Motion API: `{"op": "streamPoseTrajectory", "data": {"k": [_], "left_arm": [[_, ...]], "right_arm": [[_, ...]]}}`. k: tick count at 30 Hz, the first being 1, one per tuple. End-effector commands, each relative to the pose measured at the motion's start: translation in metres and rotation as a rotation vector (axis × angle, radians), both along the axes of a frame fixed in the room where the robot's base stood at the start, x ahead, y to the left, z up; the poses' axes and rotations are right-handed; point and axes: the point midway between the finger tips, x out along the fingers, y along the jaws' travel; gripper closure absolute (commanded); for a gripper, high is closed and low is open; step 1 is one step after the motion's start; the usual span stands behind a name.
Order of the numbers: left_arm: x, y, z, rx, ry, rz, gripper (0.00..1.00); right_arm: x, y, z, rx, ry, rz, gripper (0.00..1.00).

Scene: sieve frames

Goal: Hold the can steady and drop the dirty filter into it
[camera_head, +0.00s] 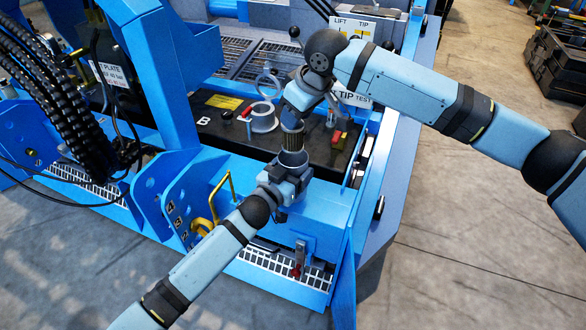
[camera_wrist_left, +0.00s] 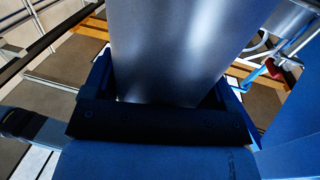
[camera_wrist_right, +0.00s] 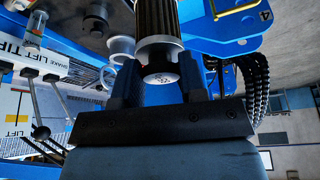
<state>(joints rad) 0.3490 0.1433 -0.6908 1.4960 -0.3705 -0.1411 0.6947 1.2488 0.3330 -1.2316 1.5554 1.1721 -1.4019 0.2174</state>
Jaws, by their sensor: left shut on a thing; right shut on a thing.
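The can (camera_head: 292,160) is a plain silver cylinder, held upright over the blue front ledge. My left gripper (camera_head: 288,174) is shut on it from below in the head view. The can's smooth wall (camera_wrist_left: 180,50) fills the middle of the left wrist view. The dirty filter (camera_head: 292,138) is dark and pleated, and hangs upright straight above the can. My right gripper (camera_head: 294,118) is shut on its upper end. The right wrist view shows the filter's pleats (camera_wrist_right: 157,15) and pale end cap (camera_wrist_right: 158,52) between the fingers. I cannot tell whether its lower end is inside the can's mouth.
A blue bracket with a yellow handle (camera_head: 205,222) stands left of my left arm. Black hoses (camera_head: 60,90) hang far left.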

Motion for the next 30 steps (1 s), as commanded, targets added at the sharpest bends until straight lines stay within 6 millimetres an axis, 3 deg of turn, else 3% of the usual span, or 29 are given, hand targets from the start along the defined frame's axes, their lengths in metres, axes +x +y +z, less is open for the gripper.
{"op": "streamPoseTrajectory", "data": {"k": [13, 24, 25, 28, 30], "left_arm": [[0.0, 0.0, 0.0, 0.001, 0.001, 0.0, 0.78], [0.0, 0.0, 0.0, 0.001, 0.001, 0.0, 0.78], [0.0, 0.0, 0.0, 0.001, 0.001, 0.0, 0.78], [0.0, 0.0, 0.0, 0.001, 0.001, 0.0, 0.78], [0.0, 0.0, 0.0, 0.001, 0.001, 0.0, 0.78]], "right_arm": [[0.0, 0.0, -0.031, 0.0, 0.0, 0.0, 1.0], [0.0, 0.0, -0.036, 0.0, 0.0, 0.0, 1.0], [0.0, 0.0, -0.036, 0.0, 0.0, 0.0, 0.59], [0.0, 0.0, -0.036, 0.0, 0.0, 0.0, 0.36], [0.0, 0.0, -0.036, 0.0, 0.0, 0.0, 0.32]]}}
